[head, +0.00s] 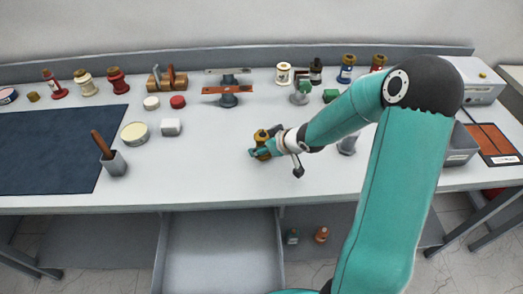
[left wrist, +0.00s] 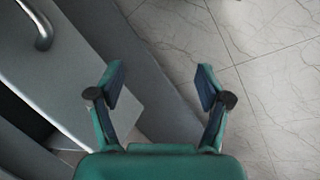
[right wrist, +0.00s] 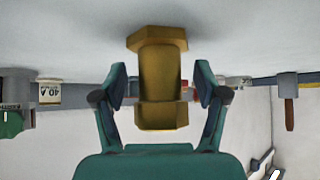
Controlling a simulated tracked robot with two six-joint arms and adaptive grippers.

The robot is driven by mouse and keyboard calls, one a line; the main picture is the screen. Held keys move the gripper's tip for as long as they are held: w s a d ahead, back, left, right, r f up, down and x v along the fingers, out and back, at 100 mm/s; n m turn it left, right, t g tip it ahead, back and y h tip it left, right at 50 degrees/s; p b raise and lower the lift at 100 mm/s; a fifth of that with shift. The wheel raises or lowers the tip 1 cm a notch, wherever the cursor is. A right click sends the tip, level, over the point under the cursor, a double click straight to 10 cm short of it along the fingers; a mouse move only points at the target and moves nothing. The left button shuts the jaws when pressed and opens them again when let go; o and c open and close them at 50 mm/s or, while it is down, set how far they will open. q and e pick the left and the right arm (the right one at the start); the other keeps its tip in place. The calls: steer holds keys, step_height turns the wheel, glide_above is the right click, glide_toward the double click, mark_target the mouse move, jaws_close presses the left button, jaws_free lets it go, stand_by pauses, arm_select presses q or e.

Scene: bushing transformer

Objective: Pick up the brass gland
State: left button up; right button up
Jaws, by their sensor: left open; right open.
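The brass gland (head: 262,141) stands upright on the bench top near its middle. In the right wrist view the gland (right wrist: 158,75) is upside down, with a wide hexagonal flange and a narrower body. My right gripper (head: 263,151) is at the gland, and in the right wrist view the open fingers (right wrist: 160,88) stand on both sides of it. A small gap shows between each finger and the gland. My left gripper (left wrist: 160,90) is open and empty over the floor beside a grey surface. The left arm does not show clearly in the head view.
A dark blue mat (head: 50,150) covers the left of the bench. A grey bin (head: 460,147) is at the right. An open drawer (head: 219,250) is below.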

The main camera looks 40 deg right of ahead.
steer(key=shift+w+f, duration=0.4)
jaws_close()
steer(key=shift+r, duration=0.1)
